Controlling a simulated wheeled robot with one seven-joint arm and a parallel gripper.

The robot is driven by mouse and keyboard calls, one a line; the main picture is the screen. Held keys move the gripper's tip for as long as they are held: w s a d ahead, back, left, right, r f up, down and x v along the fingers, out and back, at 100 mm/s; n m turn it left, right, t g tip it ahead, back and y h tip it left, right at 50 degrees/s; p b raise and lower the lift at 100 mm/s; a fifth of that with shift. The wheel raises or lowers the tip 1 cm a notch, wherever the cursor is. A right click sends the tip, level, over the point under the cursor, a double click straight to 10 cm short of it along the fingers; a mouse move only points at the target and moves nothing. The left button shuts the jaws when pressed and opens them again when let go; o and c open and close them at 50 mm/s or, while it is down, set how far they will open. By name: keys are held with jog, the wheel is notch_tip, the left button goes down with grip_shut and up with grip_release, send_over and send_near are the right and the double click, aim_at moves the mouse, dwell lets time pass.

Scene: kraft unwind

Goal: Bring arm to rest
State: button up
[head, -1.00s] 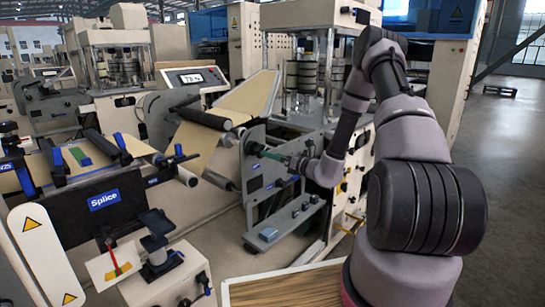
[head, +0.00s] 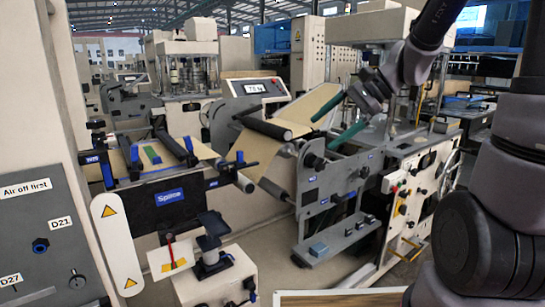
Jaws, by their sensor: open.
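My arm comes in at the right edge of the head view and bends over at the top right. My gripper (head: 322,135) points down and to the left, with its two teal fingers spread apart and nothing seen between them. It appears in front of the grey side plate (head: 345,185) of the unwind machine, near the right end of the dark roller (head: 264,128). Whether the fingers touch the machine cannot be told. Part of my arm is cut off by the top and right edges.
The brown kraft web (head: 252,155) runs over rollers at the centre. The black Splice table (head: 170,200) stands at the left, with a small stand (head: 208,245) in front. A grey panel (head: 40,240) is close at the far left. A panel with knobs (head: 405,205) is right of centre.

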jog(key=s+d+r+n+t+h, duration=0.5)
jog(key=s+d+r+n+h, duration=0.1)
jog(key=s+d, duration=0.5)
jog(key=shift+r+n+t+h, duration=0.35)
jog(key=shift+r+h, duration=0.25)
jog(key=shift+r, duration=0.4)
dwell(0.3)
